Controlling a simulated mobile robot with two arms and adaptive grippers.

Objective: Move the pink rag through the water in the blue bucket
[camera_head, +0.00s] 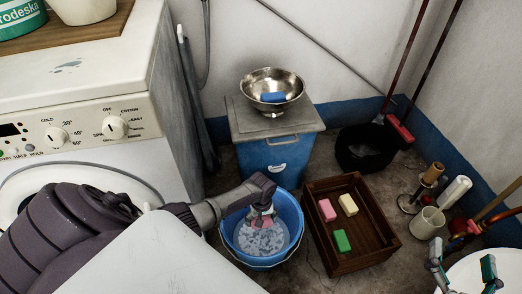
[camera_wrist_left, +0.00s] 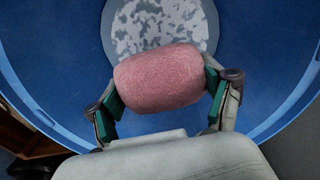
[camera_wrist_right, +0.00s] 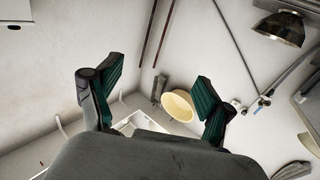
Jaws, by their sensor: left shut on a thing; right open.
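The pink rag (camera_wrist_left: 160,78) is a rolled, rounded bundle between the green-padded fingers of my left gripper (camera_wrist_left: 160,98), which is shut on it. In the head view the rag (camera_head: 262,222) shows as a small pink patch inside the blue bucket (camera_head: 229,238), under my left gripper (camera_head: 262,211). The water (camera_head: 255,243) in the bucket is grey with whitish patches. Whether the rag touches the water is hard to tell. My right gripper (camera_head: 462,270) is open and empty at the lower right; its spread fingers show in the right wrist view (camera_wrist_right: 155,95).
A brown wooden crate (camera_head: 383,238) with pink, cream and green blocks stands right of the bucket. Behind is a blue bin (camera_head: 262,157) with a metal bowl (camera_head: 262,84) on its lid. A washing machine (camera_head: 140,160) stands left. A black bucket (camera_head: 365,158) is at the back right.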

